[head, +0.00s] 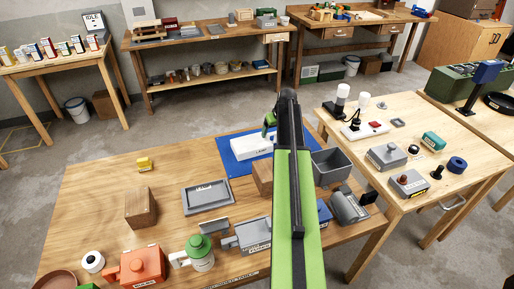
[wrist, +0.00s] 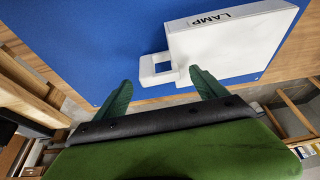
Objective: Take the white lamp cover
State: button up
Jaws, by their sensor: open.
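The white lamp cover (head: 250,147) is a flat box marked LAMP, lying on a blue mat (head: 228,160) on the near wooden table. In the wrist view the cover (wrist: 235,45) fills the upper right, with a small square loop handle (wrist: 147,68) on its near left side. My gripper (wrist: 160,80) is open, its green fingers either side of the loop handle's near end. The right finger is close to the cover's corner; I cannot tell whether it touches. In the head view my gripper (head: 269,126) is at the cover's far right side, partly behind my arm.
A brown wooden block (head: 262,178) and a grey open bin (head: 331,164) stand close to the mat. A grey tray (head: 208,197), a wooden block (head: 141,208) and a green-lidded jar (head: 199,252) are nearer. The table's left part is mostly clear.

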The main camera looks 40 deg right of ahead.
jog(key=shift+r, duration=0.1)
grip_shut()
dwell(0.3)
